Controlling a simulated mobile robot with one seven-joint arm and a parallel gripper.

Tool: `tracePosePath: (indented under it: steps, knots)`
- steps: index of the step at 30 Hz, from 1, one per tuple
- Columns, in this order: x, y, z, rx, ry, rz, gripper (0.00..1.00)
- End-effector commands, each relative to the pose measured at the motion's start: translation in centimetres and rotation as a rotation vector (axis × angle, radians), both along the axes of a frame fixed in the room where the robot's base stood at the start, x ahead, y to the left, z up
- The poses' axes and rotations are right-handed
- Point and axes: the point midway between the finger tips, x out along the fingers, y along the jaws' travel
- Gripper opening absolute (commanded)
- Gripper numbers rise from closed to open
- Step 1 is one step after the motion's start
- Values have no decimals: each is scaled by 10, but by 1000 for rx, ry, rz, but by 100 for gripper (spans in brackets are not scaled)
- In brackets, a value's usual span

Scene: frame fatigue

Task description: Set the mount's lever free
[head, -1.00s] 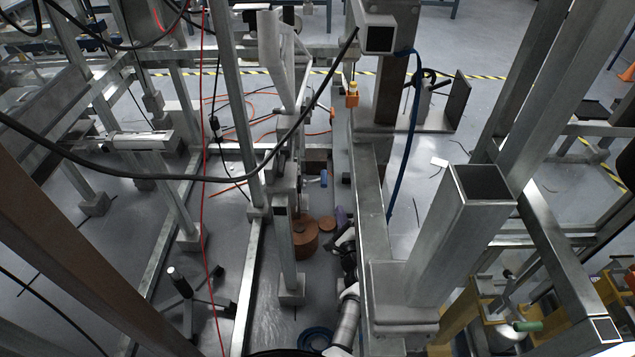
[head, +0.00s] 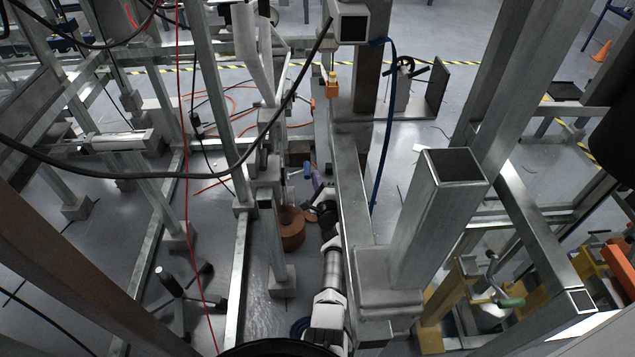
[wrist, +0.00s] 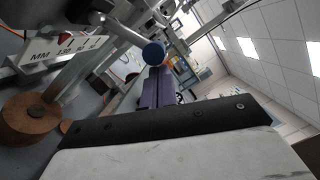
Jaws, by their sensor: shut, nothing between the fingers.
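The lever shows as a grey rod with a blue round end (wrist: 153,52), just past my fingertips in the wrist view. In the head view its blue end (head: 307,170) is small, beside the upright steel posts. My gripper (wrist: 160,74) has purple fingers that are shut with nothing between them. In the head view the purple fingers (head: 317,178) sit just right of and below the blue end. I cannot tell whether they touch it. The mount behind the lever is partly hidden by posts and cables.
Copper-brown round weights (head: 292,228) stand below the lever; one is near in the wrist view (wrist: 30,118). A long steel beam (head: 360,205) runs close right of my arm. A black cable (head: 225,172) and a red cable (head: 184,170) hang in front.

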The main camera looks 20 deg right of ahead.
Motion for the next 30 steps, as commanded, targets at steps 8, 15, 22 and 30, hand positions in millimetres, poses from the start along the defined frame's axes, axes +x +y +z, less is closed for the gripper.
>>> tracePosePath:
  steps: [8, 15, 22, 30]
  knots:
    - [0, 1, 2, -16, 4, 2, 0]
    - [1, 4, 13, -115, 31, 1, 0]
    - [1, 6, 21, -117, 33, 1, 0]
    - [1, 6, 22, -116, 33, 1, 0]
